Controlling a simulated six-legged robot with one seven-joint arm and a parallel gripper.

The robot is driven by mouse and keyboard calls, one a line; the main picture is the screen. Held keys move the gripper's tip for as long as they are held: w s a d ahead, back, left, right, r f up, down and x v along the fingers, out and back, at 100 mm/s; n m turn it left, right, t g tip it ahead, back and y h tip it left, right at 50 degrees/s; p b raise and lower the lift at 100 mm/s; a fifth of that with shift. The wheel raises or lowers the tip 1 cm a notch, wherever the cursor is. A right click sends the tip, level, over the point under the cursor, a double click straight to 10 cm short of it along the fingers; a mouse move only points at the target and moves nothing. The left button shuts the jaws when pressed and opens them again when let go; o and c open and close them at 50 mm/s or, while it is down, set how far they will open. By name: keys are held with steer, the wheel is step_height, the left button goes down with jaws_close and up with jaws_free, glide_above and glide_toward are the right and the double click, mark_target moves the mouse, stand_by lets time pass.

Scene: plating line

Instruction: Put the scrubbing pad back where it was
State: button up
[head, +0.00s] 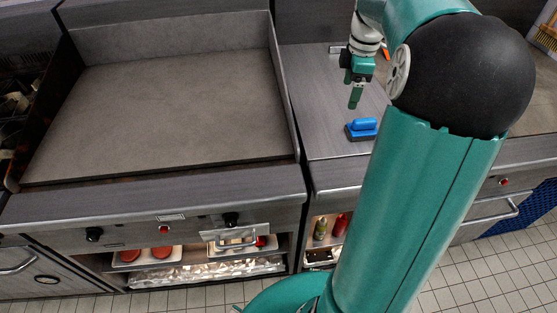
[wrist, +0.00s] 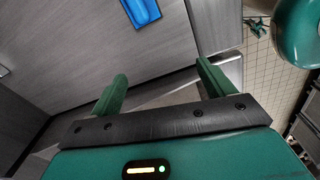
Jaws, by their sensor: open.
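The scrubbing pad (head: 361,129), a dark block with a blue handle, rests on the grey counter (head: 325,120) right of the griddle. In the wrist view the blue handle of the scrubbing pad (wrist: 142,12) shows at the top edge, partly cut off. My gripper (head: 355,90) is above the counter, behind and above the pad in the head view. It points down, apart from the pad. In the wrist view my gripper (wrist: 160,85) has its two green fingers wide apart with nothing between them.
A large flat griddle (head: 180,105) with raised side walls stands at left. A shelf below holds trays with red patties (head: 160,254) and bottles (head: 321,228). An orange item (head: 386,54) lies behind my arm. Counter around the pad is mostly clear.

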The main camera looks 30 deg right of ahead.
steer(key=s+a+r+m+t+h, duration=0.1)
steer(key=s+a+r+m, duration=0.15)
steer(key=a, duration=0.75)
steer(key=s+a+r+m+t, duration=0.15)
steer(key=s+a+m, duration=0.25)
steer(key=a, duration=0.5)
steer(key=s+a+f+m+t, duration=0.2)
steer(key=s+a+m, duration=0.3)
steer(key=s+a, duration=0.4)
steer(key=shift+s+a+f+m+y, duration=0.25)
steer(key=shift+s+a+m+y, duration=0.15)
steer(key=shift+a, duration=0.35)
steer(key=shift+t, duration=0.25)
